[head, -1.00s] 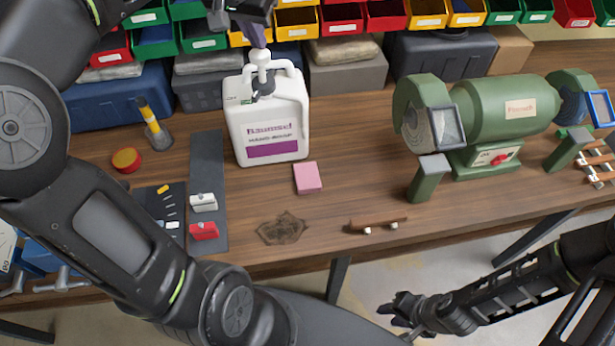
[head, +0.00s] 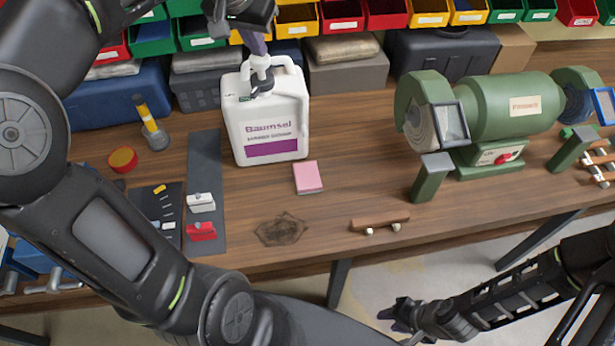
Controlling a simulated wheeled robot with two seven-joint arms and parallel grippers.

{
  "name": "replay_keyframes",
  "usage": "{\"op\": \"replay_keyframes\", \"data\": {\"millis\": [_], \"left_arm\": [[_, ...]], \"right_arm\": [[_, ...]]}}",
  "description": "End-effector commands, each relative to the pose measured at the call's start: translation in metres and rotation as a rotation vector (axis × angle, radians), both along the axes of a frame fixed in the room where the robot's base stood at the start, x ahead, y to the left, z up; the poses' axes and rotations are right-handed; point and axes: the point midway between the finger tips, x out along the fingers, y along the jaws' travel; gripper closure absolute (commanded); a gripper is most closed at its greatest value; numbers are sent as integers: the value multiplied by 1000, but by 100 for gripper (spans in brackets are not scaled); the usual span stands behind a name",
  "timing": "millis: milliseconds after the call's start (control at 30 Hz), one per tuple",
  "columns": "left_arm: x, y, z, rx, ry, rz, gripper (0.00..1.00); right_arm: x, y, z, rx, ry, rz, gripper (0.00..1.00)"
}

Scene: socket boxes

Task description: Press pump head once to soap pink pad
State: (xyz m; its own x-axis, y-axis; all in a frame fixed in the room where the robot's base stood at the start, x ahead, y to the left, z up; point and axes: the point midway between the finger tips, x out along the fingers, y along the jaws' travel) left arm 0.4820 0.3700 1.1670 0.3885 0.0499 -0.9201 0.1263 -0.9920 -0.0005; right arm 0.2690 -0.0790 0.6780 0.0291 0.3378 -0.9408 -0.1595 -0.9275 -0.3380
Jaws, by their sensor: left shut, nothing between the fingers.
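A white soap jug (head: 268,118) with a purple label stands upright on the wooden bench. Its white pump head (head: 261,66) is on top. My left gripper (head: 258,48) is shut and empty, pointing down at the top of the pump head, and appears to touch it. The pink pad (head: 308,177) lies flat on the bench, to the right of and in front of the jug; its top looks paler than its front edge. My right gripper (head: 393,314) is low in front of the bench, away from the jug and pad; its finger opening is unclear.
A green bench grinder (head: 500,110) stands at the right. A dark strip (head: 206,160) with small white and red blocks lies left of the jug. A small wooden piece (head: 380,223) lies near the front edge. Coloured bins and boxes line the back.

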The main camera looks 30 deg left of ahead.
Motion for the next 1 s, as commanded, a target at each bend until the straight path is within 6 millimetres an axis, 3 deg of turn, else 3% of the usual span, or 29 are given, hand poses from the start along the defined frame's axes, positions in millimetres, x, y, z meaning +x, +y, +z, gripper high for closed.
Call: {"op": "replay_keyframes", "data": {"millis": [167,700,1000], "left_arm": [[-1,-1,0,-2,7,0,100],[-1,0,32,-2,6,0,100],[0,0,34,0,3,0,100]], "right_arm": [[0,0,2,0,0,0,67],[0,0,28,0,0,0,67],[0,0,28,0,0,0,67]]}}
